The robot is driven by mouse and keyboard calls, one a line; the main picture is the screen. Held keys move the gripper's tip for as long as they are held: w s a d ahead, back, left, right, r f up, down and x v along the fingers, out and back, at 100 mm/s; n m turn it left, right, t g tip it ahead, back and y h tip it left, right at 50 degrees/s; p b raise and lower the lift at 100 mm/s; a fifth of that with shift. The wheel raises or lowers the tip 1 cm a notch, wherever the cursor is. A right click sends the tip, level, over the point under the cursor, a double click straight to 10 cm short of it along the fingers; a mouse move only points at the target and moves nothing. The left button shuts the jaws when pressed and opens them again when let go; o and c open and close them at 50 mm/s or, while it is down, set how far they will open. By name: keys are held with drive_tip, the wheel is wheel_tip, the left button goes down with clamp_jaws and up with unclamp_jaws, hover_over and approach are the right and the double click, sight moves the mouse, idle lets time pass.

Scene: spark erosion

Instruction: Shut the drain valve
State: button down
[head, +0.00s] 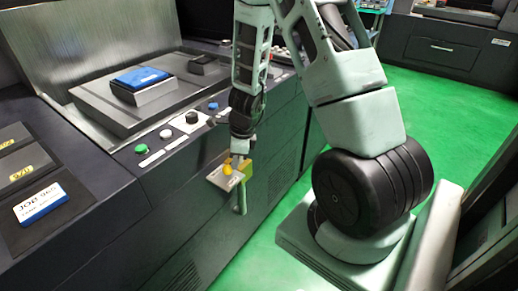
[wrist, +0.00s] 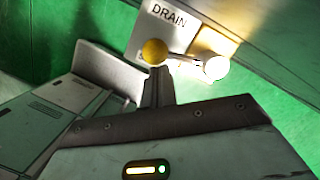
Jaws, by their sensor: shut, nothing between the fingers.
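The drain valve (head: 246,171) sits on the front of the dark machine in the head view. It has a yellow-green body, a yellow ball knob (head: 227,170), a pale plate and a green pipe hanging below. In the wrist view the plate reads "DRAIN" (wrist: 168,16). The yellow knob (wrist: 154,51) is at one end of a short lever, with a bright round part (wrist: 216,68) at the other. My gripper (head: 238,158) is shut and empty just above the valve. In the wrist view its fingertips (wrist: 158,72) are right by the knob; I cannot tell whether they touch it.
The machine's ledge carries green, white, black and blue buttons (head: 142,149) behind the valve. A blue-topped block (head: 141,78) lies on the worktable. Bare green floor (head: 270,250) lies in front of the machine. Another dark cabinet (head: 450,50) stands at the back right.

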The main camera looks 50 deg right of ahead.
drive_tip(key=shift+w+a+m, duration=0.25)
drive_tip(key=shift+w+m, duration=0.1)
drive_tip(key=shift+m, duration=0.25)
drive_tip(key=shift+w+a, duration=0.15)
drive_tip(key=shift+w, duration=0.25)
